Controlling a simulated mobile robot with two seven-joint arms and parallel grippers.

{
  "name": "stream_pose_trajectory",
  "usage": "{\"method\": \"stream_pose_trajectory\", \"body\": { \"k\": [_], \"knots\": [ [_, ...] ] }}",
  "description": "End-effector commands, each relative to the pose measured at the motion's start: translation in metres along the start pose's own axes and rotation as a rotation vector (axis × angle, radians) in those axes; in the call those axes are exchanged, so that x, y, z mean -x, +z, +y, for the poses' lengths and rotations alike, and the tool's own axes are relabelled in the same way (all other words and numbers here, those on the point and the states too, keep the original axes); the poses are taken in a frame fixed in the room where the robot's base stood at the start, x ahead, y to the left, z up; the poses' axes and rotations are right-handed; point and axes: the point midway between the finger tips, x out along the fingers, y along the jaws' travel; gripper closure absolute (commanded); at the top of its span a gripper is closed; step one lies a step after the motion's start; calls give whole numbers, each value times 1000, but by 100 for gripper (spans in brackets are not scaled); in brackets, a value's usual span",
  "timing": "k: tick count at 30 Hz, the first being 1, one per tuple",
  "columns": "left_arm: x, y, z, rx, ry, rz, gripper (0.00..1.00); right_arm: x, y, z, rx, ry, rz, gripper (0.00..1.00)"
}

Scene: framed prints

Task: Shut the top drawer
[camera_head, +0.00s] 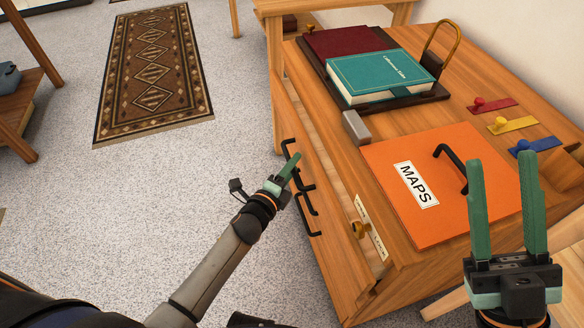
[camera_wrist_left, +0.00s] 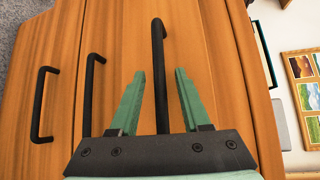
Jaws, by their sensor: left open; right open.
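The wooden cabinet (camera_head: 330,245) has several drawers with black bar handles on its left-facing front. In the left wrist view, the top drawer front (camera_wrist_left: 205,45) is nearest the cabinet top, at the right. Its black handle (camera_wrist_left: 158,35) runs between the fingers of my open left gripper (camera_wrist_left: 160,72); contact cannot be told. Two other handles, one middle (camera_wrist_left: 88,95) and one outer (camera_wrist_left: 41,105), show to the left. In the head view, my left gripper (camera_head: 288,172) is at the handles, partly hiding them. How far the drawer stands out is unclear. My right gripper (camera_head: 506,180) is open and empty.
On the cabinet top are an orange MAPS folder (camera_head: 395,205), a teal book (camera_head: 375,75) on a dark tray, a grey block (camera_head: 356,127) and several coloured tags with knobs. A brass knob (camera_head: 360,229) sits on the near side. Carpeted floor left of the cabinet is free.

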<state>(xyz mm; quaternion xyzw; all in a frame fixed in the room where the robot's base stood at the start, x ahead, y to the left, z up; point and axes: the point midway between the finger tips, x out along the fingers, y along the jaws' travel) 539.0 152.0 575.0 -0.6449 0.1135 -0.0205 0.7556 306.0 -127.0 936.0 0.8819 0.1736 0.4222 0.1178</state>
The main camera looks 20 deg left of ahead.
Motion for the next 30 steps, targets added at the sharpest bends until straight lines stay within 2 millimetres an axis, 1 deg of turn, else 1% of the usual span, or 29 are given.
{"method": "stream_pose_trajectory", "body": {
  "k": [8,20,30],
  "knots": [
    [-1,0,0,0,0,0,54,0,0,0,-2,0,-1,56],
    [-1,0,0,1,0,0,99,0,0,0,-2,0,-1,56],
    [-1,0,0,1,0,0,100,0,0,0,-2,0,-2,56]
  ]
}}
